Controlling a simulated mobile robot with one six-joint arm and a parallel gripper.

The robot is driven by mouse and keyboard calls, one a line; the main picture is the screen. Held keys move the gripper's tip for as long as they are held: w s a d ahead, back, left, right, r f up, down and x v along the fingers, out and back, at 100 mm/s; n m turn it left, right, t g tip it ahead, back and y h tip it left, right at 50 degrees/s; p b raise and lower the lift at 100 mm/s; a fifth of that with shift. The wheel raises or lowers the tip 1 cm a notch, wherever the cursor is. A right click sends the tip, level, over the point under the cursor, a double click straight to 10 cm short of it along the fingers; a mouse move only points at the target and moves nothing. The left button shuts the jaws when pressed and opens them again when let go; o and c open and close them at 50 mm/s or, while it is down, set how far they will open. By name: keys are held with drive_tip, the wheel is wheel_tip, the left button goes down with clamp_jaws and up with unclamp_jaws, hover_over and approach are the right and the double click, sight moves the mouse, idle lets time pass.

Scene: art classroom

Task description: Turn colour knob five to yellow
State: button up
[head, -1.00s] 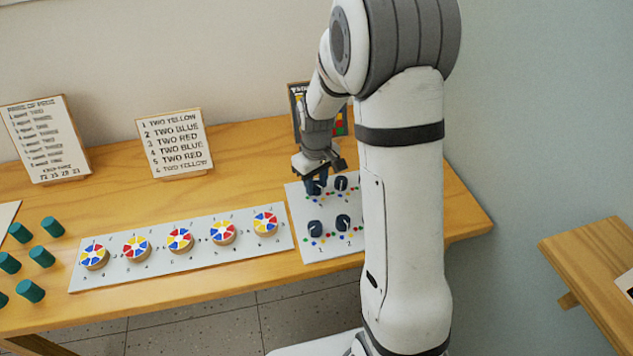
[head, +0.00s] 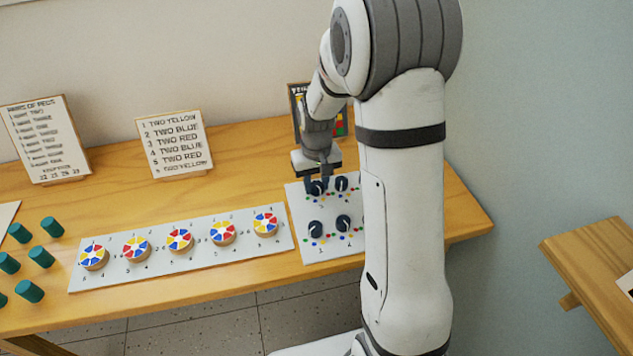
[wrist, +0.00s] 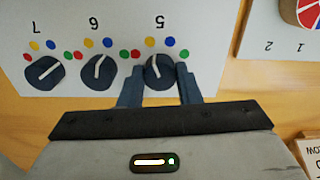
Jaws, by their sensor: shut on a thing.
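Colour knob five (wrist: 158,76) is a dark round knob with a white pointer line, beside the printed 5 on the white panel (wrist: 205,20). My gripper (wrist: 157,80) is shut on it, one finger on each side. In the wrist view the pointer aims up and slightly left, towards the yellow dot (wrist: 148,42). A blue dot (wrist: 169,42) lies right of yellow, a red dot (wrist: 135,54) lower left, a green dot (wrist: 184,54) lower right. In the head view my gripper (head: 318,183) is at the panel's back-left knob, which it partly hides.
Knob six (wrist: 97,73) and knob seven (wrist: 45,72) sit close beside it. Two front knobs, one (head: 315,228) at left, show in the head view. A board of coloured wheels (head: 150,262) lies left; a card (head: 174,143) stands behind. My arm hides the panel's right part.

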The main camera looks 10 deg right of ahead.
sight(316, 185)
drive_tip(key=o, duration=1)
drive_tip(key=shift+c, duration=0.2)
drive_tip(key=shift+r, duration=3.95)
drive_tip(key=shift+r, duration=0.1)
drive_tip(key=s+r+t+p, duration=0.1)
drive_tip(key=s+r, duration=0.3)
drive_tip(key=s, duration=0.3)
drive_tip(key=s+r+p, duration=0.2)
drive_tip(key=s+r, duration=0.2)
drive_tip(key=s, duration=0.3)
drive_tip(key=s+r+m+t+p, duration=0.1)
drive_tip(key=s+r, duration=0.3)
drive_tip(key=s, duration=0.3)
drive_tip(key=shift+t+p, duration=0.3)
drive_tip(key=shift+p, duration=0.1)
